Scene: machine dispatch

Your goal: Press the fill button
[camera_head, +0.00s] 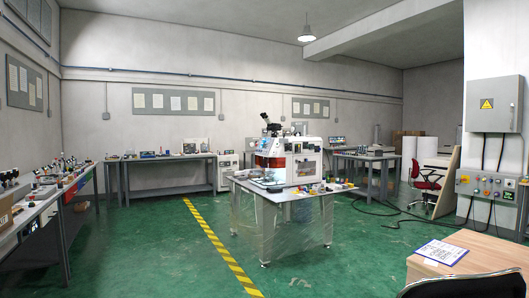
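A white machine (308,160) with an orange window and a microscope-like top stands on a table in the middle of the room. A grey control panel (462,190) with several coloured round buttons is on the wall at the right. Small coloured items (330,187) lie on the table in front of the machine. No label is readable, so I cannot tell which button is the fill button. My gripper is not in view.
The machine's table (248,187) stands on a green floor (150,250) beside a yellow-black stripe (215,240). Benches line the left and back walls. Cables (385,212) lie on the floor. A red chair (424,180) and a wooden desk (480,250) are at the right.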

